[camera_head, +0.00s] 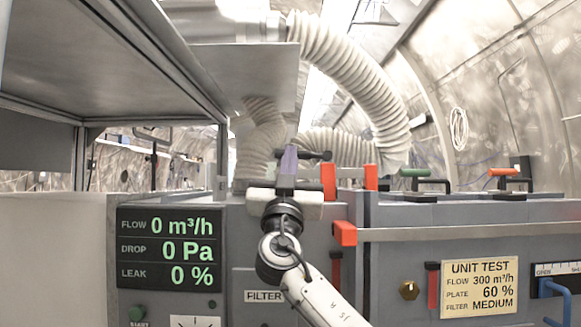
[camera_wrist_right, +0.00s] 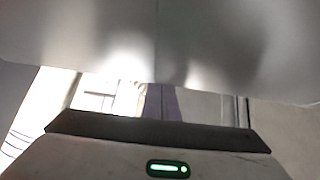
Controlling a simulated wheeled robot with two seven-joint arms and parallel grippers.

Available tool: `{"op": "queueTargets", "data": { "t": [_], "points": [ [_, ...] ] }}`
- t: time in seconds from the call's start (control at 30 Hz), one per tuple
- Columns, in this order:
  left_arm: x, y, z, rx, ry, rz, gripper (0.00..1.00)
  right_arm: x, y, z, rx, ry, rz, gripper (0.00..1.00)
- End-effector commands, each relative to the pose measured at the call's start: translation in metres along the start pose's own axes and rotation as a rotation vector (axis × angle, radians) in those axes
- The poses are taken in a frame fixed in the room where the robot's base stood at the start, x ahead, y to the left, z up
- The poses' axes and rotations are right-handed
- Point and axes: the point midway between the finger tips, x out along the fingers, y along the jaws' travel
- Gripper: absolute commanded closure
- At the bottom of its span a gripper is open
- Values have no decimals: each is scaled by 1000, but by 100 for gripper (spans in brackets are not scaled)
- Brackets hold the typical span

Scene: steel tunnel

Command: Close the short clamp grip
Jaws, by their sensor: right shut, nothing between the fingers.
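An upright purple grip (camera_head: 288,162) with a dark lever stands at the left end of the steel housing; I cannot tell if it is the short one. It also shows in the wrist view (camera_wrist_right: 163,102). My right gripper (camera_head: 286,190) is in front of it, just below its top, and hides its lower part. The gripper is shut and empty; its pale fingers (camera_wrist_right: 155,45) meet across the top of the wrist view. I cannot tell whether it touches the grip. A green grip (camera_head: 415,172) and an orange grip (camera_head: 503,171) lie level on dark levers further right. My left gripper is out of view.
Red upright bars (camera_head: 328,182) and a red-orange block (camera_head: 344,233) stand just right of my gripper. A rail (camera_head: 450,233) runs along the housing. A display panel (camera_head: 170,248) is at left. Ribbed hoses (camera_head: 350,75) hang above and behind.

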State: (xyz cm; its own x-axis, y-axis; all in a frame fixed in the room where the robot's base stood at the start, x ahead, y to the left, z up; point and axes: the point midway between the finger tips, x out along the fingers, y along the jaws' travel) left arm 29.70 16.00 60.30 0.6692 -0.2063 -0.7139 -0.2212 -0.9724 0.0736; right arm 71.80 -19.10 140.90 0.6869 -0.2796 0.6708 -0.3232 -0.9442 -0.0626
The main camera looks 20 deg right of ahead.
Motion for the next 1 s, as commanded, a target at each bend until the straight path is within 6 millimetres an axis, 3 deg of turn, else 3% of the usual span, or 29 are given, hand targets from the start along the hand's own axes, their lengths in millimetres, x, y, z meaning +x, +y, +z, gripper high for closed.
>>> {"op": "queueTargets", "data": {
  "t": [0.53, 0.77, 1.0],
  "points": [
    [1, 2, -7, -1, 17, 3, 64, -1, 0, -2, 1, 0, 0, 100],
    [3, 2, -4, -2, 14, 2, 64, -5, -8, -32, 10, 1, -5, 100],
    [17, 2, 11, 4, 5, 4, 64, -61, -6, -28, 8, -4, -5, 100]
  ]
}}
